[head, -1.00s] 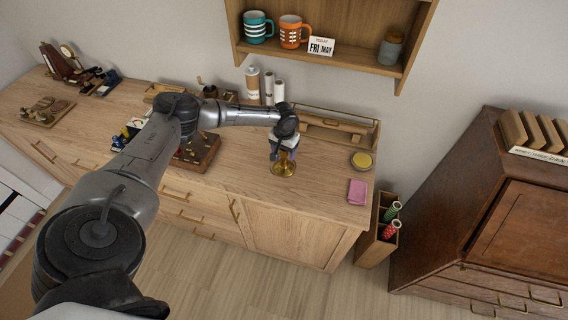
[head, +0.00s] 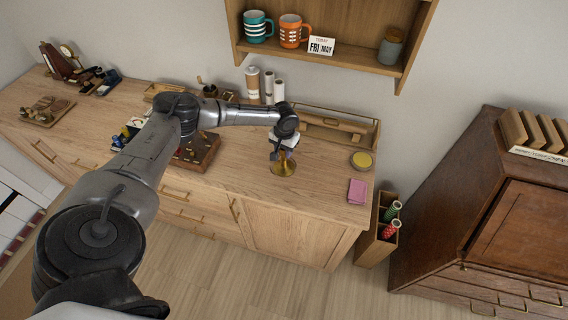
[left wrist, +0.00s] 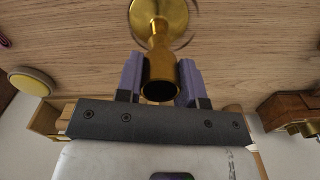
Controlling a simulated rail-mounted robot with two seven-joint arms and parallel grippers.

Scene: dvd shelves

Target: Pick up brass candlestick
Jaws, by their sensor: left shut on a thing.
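The brass candlestick (head: 283,168) is at the front edge of the wooden cabinet top in the head view, upright, under my left gripper (head: 283,153). In the left wrist view, the candlestick (left wrist: 160,62) shows its open top end between the two purple finger pads and its round base beyond. My left gripper (left wrist: 160,84) is shut on its upper stem. I cannot tell for sure whether the base touches the wood. My right gripper is in neither view.
A pink cloth or pad (head: 357,191) and a round yellow-topped tin (head: 362,160) lie to the right. A wooden tray (head: 335,128) is behind. A dark wooden box (head: 197,150) stands to the left. A shelf (head: 330,55) with mugs hangs above.

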